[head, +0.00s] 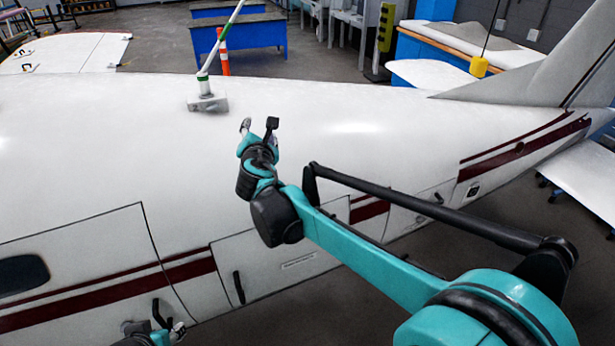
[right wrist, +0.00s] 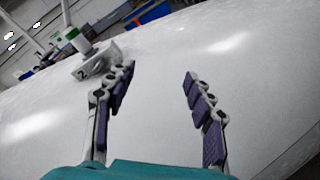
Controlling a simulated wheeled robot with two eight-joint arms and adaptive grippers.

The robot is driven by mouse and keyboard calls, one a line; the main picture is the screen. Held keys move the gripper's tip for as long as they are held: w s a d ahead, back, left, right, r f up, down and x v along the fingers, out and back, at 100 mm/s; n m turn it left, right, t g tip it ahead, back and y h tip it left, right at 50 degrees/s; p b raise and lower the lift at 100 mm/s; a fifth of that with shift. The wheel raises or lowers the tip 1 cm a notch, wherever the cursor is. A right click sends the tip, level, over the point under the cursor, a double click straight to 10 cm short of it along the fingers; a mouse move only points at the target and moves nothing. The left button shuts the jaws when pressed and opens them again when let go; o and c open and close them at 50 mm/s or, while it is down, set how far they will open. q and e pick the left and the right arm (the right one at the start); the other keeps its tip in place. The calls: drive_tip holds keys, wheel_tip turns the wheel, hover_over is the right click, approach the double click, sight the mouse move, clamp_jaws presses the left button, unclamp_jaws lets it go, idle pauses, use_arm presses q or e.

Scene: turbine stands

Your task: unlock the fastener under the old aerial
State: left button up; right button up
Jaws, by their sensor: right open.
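The old aerial (head: 219,45) is a thin white pole with a green band, rising from the top of the white fuselage. Its pale grey base block (head: 207,103) sits on the skin; in the right wrist view the block (right wrist: 98,63) bears a "2", and the aerial's green band (right wrist: 84,46) shows above it. I cannot make out a separate fastener. My right gripper (head: 257,132) is open and empty, to the right of and nearer than the block. In the right wrist view its fingers (right wrist: 160,78) are spread, with the block beyond the left finger. My left gripper (head: 172,328) shows partly at the bottom edge.
The curved fuselage (head: 340,130) fills the middle, and its top is clear around the aerial. Blue tables (head: 238,38) and an orange post (head: 223,52) stand behind.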

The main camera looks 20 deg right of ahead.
drive_tip(key=s+d+f+m+g, duration=0.2)
drive_tip(key=s+d+f+m, duration=0.1)
drive_tip(key=s+d+m, duration=0.1)
drive_tip(key=s+d+f+m+g+h, duration=0.1)
drive_tip(key=s+d+f+m, duration=0.2)
drive_tip(key=s+m, duration=0.4)
drive_tip(key=shift+s+d+f+g, duration=0.35)
drive_tip(key=shift+s+d, duration=0.45)
drive_tip(key=shift+s, duration=0.3)
